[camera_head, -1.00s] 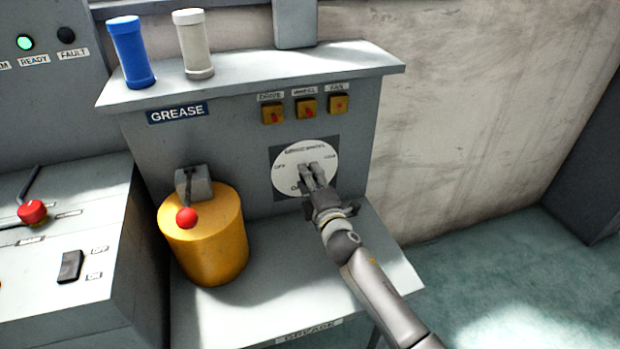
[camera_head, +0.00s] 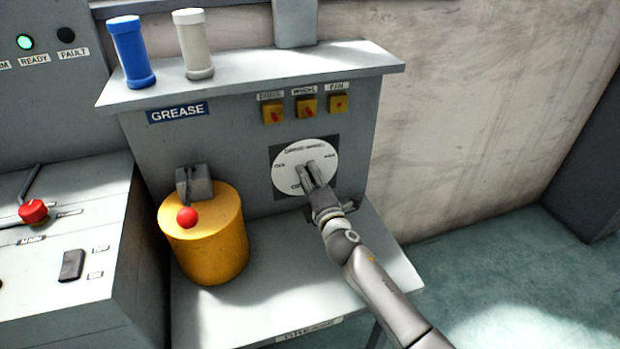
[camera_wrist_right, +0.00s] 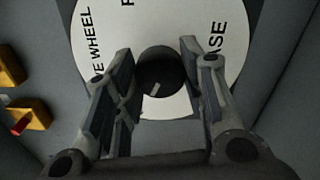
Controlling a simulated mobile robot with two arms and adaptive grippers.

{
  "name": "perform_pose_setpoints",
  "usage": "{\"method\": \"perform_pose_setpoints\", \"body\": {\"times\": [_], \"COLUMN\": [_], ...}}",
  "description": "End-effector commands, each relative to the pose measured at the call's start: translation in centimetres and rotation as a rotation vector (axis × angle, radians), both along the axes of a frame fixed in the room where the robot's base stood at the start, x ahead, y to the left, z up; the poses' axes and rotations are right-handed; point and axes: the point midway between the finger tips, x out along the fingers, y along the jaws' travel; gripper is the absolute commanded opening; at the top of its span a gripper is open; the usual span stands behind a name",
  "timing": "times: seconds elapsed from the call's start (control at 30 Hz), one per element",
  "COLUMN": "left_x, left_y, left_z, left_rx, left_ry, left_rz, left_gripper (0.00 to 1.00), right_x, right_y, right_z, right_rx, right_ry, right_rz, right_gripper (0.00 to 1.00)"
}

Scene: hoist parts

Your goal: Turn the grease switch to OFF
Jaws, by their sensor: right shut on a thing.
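The grease switch is a round white dial (camera_head: 293,160) on a dark square plate, on the upright front of the grey grease station. Small labels ring the dial; they are too blurred to read surely in the head view. In the right wrist view its dark round knob (camera_wrist_right: 158,70) carries a short pale mark at its lower edge. My right gripper (camera_head: 311,173) is at the dial, its fingers on either side of the knob and shut on it. The gripper hides part of the dial and the knob in the head view. My left gripper is not in view.
A yellow drum (camera_head: 205,245) with a red-ball lever (camera_head: 187,217) stands left of the dial. Several small yellow switches (camera_head: 306,107) sit above it. Blue (camera_head: 132,52) and white (camera_head: 194,45) cylinders stand on the top shelf. The ledge below the dial is mostly clear.

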Motion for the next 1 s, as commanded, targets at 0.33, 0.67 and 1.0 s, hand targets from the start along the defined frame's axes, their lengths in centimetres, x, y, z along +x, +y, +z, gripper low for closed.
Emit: {"method": "perform_pose_setpoints", "body": {"times": [0.33,0.67,1.0], "left_x": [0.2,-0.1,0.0], "left_y": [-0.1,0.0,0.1], "left_z": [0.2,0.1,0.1], "left_rx": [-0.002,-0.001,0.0], "left_ry": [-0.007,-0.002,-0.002], "left_rz": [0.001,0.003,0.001], "left_gripper": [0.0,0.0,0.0], "right_x": [0.0,-0.8,-5.3], "right_y": [0.0,-0.2,-1.7], "right_z": [-0.1,-0.1,-0.2], "right_rx": [0.001,0.002,0.001], "right_ry": [0.001,0.002,0.003], "right_rz": [0.001,0.001,0.002], "right_gripper": [0.6,0.6,0.6]}}
